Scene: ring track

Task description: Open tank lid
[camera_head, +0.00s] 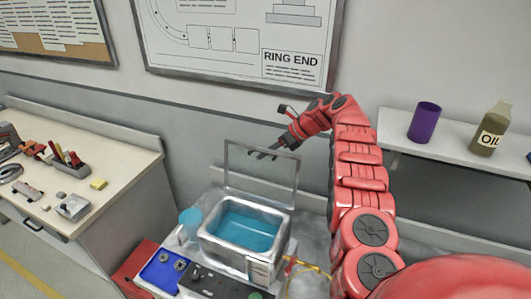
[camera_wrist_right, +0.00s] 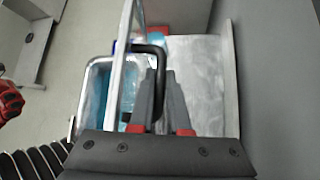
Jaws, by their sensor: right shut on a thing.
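The tank (camera_head: 248,229) is a metal box with blue liquid inside, standing on the bench. Its lid (camera_head: 260,181) is a thin pane with a grey frame, raised nearly upright along the tank's back side. My right gripper (camera_head: 262,154) is at the upper part of the lid. In the right wrist view, the lid (camera_wrist_right: 122,62) shows almost edge-on, with a black bent handle (camera_wrist_right: 149,49). The fingers of my right gripper (camera_wrist_right: 160,88) are shut on this handle, and they partly hide it. My left gripper is in neither view.
A blue tray (camera_head: 161,271) with small parts and a light blue cup (camera_head: 190,219) stand beside the tank. A side bench (camera_head: 110,180) with tools is at the left. A shelf (camera_head: 450,155) at the right holds a purple cup (camera_head: 424,122) and an oil bottle (camera_head: 490,130).

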